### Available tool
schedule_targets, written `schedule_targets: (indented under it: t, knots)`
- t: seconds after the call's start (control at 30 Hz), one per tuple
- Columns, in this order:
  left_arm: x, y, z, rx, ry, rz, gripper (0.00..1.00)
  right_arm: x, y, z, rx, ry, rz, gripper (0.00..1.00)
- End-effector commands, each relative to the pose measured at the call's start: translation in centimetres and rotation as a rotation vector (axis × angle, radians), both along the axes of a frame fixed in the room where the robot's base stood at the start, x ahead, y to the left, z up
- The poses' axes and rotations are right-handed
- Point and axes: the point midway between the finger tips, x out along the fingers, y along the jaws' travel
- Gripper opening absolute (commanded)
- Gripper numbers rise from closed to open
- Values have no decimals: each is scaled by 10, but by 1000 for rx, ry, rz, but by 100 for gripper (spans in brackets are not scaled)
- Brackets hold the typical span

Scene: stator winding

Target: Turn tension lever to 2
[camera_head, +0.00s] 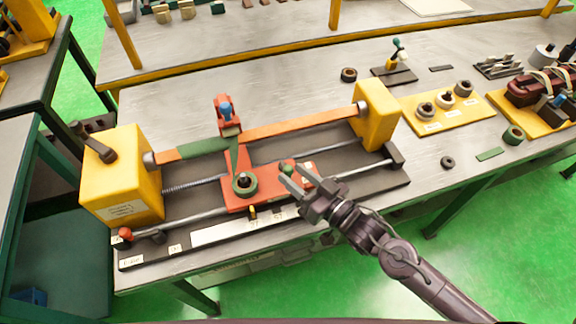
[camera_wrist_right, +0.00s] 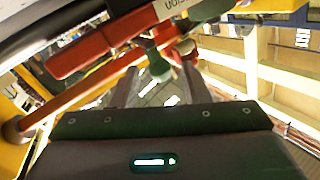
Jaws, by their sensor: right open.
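A red carriage (camera_head: 235,196) sits on the rails of the winding machine. A small lever with a green knob (camera_head: 288,168) stands at the carriage's right side, beside a small white label (camera_head: 308,168). My right gripper (camera_head: 291,179) is open right at the lever. In the right wrist view, the green knob (camera_wrist_right: 159,68) shows between or just beyond the two fingers of the gripper (camera_wrist_right: 157,88); I cannot tell whether they touch it. A white label (camera_wrist_right: 168,9) with partly cut-off lettering is at the top. The lever's setting is not readable. My left gripper is not in view.
Yellow blocks (camera_head: 122,175) (camera_head: 377,112) end the machine, with an orange and green bar between them. A dark round spool (camera_head: 244,184) sits on the carriage. A yellow tray (camera_head: 446,108) with several rings is at the right.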

Motion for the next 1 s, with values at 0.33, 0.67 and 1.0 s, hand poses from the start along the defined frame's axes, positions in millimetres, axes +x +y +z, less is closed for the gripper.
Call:
schedule_targets:
  t: [0.33,0.67,1.0]
  knots:
    - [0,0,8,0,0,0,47,21,21,0,-2,0,-1,42]
    - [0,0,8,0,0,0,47,21,21,0,-2,0,-1,26]
    - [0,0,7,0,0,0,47,21,20,0,-1,0,4,0]
